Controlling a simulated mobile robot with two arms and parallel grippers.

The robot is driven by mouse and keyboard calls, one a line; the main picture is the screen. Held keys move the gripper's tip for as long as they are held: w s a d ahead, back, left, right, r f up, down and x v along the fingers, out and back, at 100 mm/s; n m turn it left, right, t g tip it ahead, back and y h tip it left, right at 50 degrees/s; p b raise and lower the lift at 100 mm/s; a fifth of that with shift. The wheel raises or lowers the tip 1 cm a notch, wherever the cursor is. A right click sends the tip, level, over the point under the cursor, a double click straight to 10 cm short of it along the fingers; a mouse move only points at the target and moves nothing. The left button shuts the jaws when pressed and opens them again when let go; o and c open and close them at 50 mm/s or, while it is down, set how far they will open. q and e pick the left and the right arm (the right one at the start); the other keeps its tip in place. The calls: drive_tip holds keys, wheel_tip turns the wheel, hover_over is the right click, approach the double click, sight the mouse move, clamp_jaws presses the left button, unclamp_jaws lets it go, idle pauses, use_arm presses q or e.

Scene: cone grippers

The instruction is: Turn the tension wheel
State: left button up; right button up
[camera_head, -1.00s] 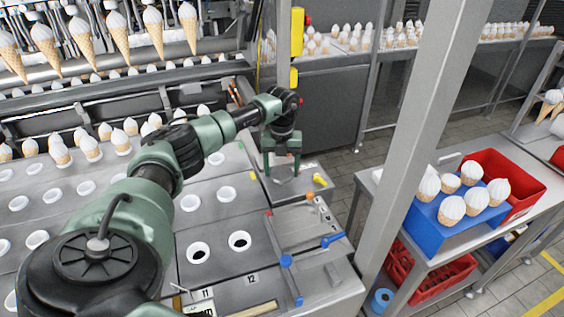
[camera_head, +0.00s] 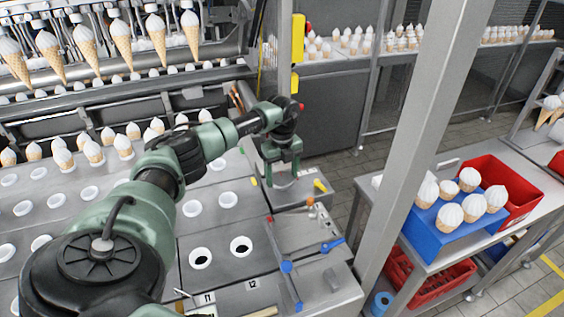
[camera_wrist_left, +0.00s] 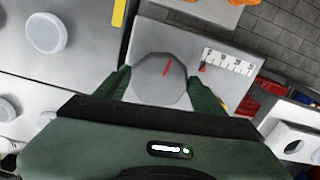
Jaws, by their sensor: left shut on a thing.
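The tension wheel (camera_wrist_left: 160,80) is a grey round knob with a red line on its face, on a metal plate. It shows best in the left wrist view. In the head view it lies largely under my left gripper (camera_head: 282,176), with a bit of grey showing between the fingers. My left gripper is at the wheel, its two green fingers on opposite sides of it and shut on it, also in the left wrist view (camera_wrist_left: 161,90). The red line points up and slightly right there, and a small red pointer and a scale (camera_wrist_left: 228,62) sit beside the wheel. My right gripper is not in view.
A yellow-handled part (camera_head: 320,186) is right of the wheel. Blue-handled levers (camera_head: 332,245) stand in front. The cone machine's plate with holes (camera_head: 215,225) lies left. A metal post (camera_head: 405,150) and a table with a blue tray (camera_head: 432,240) of cones stand right.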

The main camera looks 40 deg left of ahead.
sight(282, 178)
use_arm(q)
drive_tip(key=o, duration=1.4)
drive_tip(key=shift+c, duration=0.2)
drive_tip(key=shift+r, duration=0.15)
drive_tip(key=shift+r, duration=0.3)
wheel_tip(282, 178, up, 7)
drive_tip(key=shift+b, duration=1.15)
drive_tip(key=shift+f, duration=0.1)
